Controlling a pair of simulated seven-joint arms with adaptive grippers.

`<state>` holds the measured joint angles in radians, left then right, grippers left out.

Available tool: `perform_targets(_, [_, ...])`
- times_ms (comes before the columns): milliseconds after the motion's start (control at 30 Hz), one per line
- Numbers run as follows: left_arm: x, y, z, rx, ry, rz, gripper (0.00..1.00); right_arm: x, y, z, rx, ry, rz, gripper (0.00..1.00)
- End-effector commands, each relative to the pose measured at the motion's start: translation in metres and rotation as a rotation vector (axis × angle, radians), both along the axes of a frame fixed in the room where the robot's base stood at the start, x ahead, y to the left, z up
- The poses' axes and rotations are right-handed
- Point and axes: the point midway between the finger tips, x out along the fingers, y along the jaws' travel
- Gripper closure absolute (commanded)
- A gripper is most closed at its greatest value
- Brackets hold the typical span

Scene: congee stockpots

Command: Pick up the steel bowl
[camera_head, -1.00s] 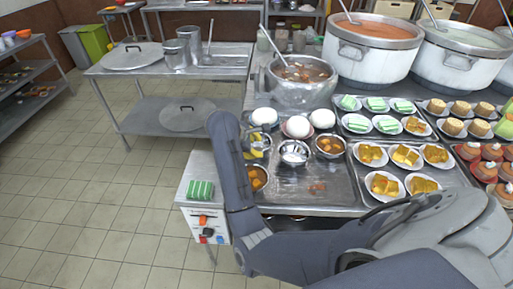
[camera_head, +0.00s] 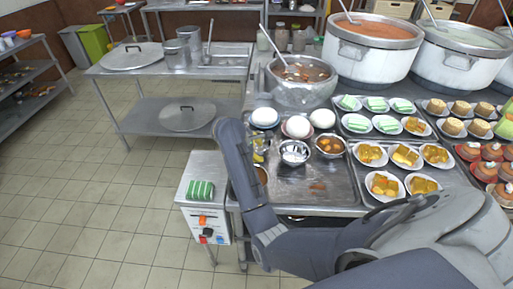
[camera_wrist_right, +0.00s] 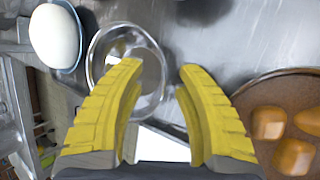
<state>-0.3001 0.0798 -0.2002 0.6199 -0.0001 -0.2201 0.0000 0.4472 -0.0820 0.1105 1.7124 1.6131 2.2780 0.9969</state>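The steel bowl (camera_head: 294,154) is small, shiny and empty. It stands on the steel tray in the middle of the head view. My right gripper (camera_head: 259,152) shows yellow fingers just left of the bowl, partly hidden behind my right arm. In the right wrist view, the gripper (camera_wrist_right: 158,75) is open with a clear gap between its fingers. The bowl (camera_wrist_right: 97,55) lies beyond the fingers, toward the left one, which covers part of it. I cannot tell whether they touch. My left gripper is not in view.
A bowl of orange food (camera_head: 331,147) stands right of the steel bowl, and white round items (camera_head: 298,127) sit behind it. A large steel pot (camera_head: 301,92) is further back. Plates of food (camera_head: 386,186) crowd the right. The tray's front (camera_head: 310,196) is mostly clear.

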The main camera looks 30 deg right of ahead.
Motion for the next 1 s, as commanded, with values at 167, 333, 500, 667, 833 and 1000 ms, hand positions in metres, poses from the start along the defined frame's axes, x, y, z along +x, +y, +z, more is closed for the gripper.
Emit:
perform_targets(167, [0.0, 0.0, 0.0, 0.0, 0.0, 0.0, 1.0, 0.0, 0.0, 0.0, 0.0, 0.0, 0.0, 0.88])
perform_targets(333, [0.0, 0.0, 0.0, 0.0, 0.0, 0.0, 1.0, 0.0, 0.0, 0.0, -0.001, 0.0, 0.0, 1.0])
perform_targets(500, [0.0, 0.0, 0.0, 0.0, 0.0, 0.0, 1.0, 0.0, 0.0, 0.0, -0.001, 0.0, 0.0, 1.0])
perform_targets(667, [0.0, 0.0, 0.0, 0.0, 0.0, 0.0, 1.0, 0.0, 0.0, 0.0, -0.001, 0.0, 0.0, 1.0])
perform_targets(833, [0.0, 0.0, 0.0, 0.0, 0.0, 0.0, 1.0, 0.0, 0.0, 0.005, -0.001, -0.003, -0.001, 1.0])
perform_targets(1000, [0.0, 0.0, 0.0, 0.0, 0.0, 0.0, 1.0, 0.001, 0.001, 0.027, 0.003, -0.006, -0.002, 1.0])
